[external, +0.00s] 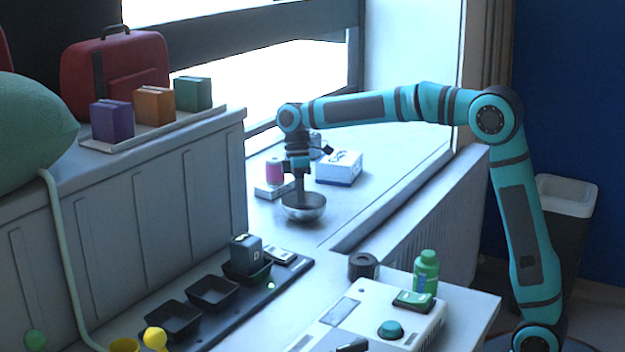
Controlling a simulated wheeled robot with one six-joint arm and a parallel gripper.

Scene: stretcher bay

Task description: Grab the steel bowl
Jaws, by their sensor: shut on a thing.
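The steel bowl (304,212) is a small, shiny, rounded bowl standing on the pale ledge below the window. My gripper (299,194) points straight down at it from above. Its fingers reach to the bowl and are shut on it. The exact grip on the rim is small and dark in this view. The bowl looks level, and I cannot tell whether it touches the ledge.
In front are a dark tray strip with black bins (212,292), a dark roll (363,266) and a green bottle (426,272). The ledge right of the bowl is clear.

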